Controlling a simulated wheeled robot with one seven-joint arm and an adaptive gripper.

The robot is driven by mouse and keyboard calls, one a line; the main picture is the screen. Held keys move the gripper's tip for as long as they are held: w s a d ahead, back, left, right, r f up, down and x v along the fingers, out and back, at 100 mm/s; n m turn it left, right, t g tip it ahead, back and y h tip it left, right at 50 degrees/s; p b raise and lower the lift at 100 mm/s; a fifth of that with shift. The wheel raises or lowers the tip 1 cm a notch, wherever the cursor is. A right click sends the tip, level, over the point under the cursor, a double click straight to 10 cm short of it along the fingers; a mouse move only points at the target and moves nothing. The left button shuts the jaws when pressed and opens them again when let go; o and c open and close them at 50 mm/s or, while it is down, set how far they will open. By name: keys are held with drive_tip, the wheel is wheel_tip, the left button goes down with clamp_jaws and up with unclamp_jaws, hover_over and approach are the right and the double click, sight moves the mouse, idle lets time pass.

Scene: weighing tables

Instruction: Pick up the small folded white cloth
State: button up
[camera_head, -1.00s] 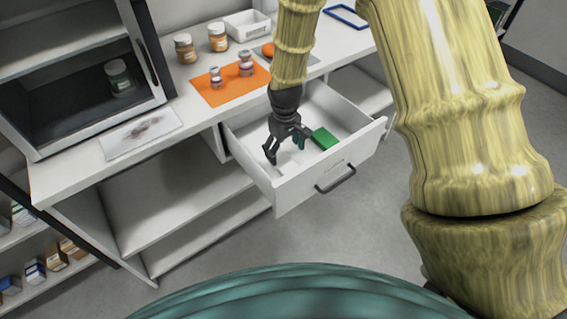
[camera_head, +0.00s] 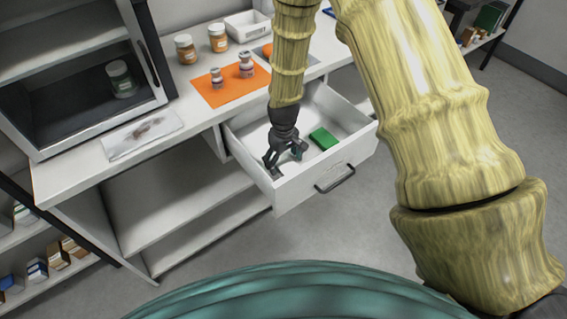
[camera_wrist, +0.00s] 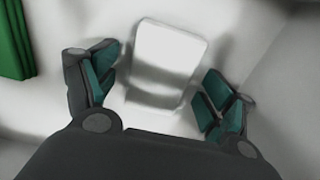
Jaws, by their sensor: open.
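The small folded white cloth (camera_wrist: 168,58) lies in the open white drawer (camera_head: 348,160). In the wrist view it is a pale, rounded rectangle between my fingers. In the head view I cannot make it out clearly against the white drawer and my fingers. My gripper (camera_head: 283,158) is down inside the drawer near its front left corner. In the wrist view my gripper (camera_wrist: 162,85) is open, with one dark finger with green pads on each side of the cloth. A gap shows between each finger and the cloth.
A green block (camera_head: 323,138) lies in the drawer to the right of my gripper; its edge also shows in the wrist view (camera_wrist: 14,40). The drawer walls are close around my gripper. Jars on an orange mat (camera_head: 212,96) and a white bin (camera_head: 247,25) stand on the counter above.

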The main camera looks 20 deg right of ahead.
sight(284, 162)
drive_tip(key=shift+c, duration=0.2)
drive_tip(key=c, duration=0.9)
wheel_tip(284, 162, up, 10)
drive_tip(key=b, duration=0.1)
drive_tip(key=shift+o, duration=0.2)
drive_tip(key=shift+c, duration=0.5)
